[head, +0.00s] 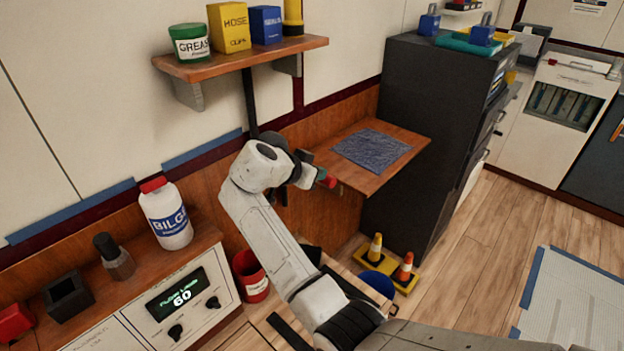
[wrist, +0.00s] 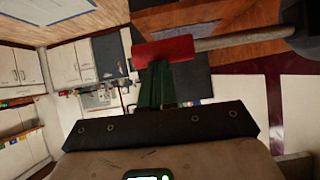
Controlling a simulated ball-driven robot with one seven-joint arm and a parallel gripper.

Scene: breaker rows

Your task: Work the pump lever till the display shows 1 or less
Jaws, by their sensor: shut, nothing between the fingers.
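The display (head: 180,292) on the white panel at the lower left of the head view reads 60. The pump lever's red grip (wrist: 163,50) lies across the wrist view just at my fingertips, with its grey rod (wrist: 240,40) running to the right. In the head view the red grip (head: 328,181) shows small beside the end of my arm. My gripper (wrist: 157,82), with green fingers, is shut with nothing between them. Its tips overlap the grip in the picture; I cannot tell whether they touch it. The lever's pivot is hidden in the head view by my arm.
A wooden shelf (head: 345,180) with a grey cloth is right behind my arm's end. A wall shelf (head: 240,58) with cans and boxes is above. A white bottle (head: 167,215) stands on the left counter. A red bucket (head: 250,278) and cones (head: 404,268) are low down. Open floor is at right.

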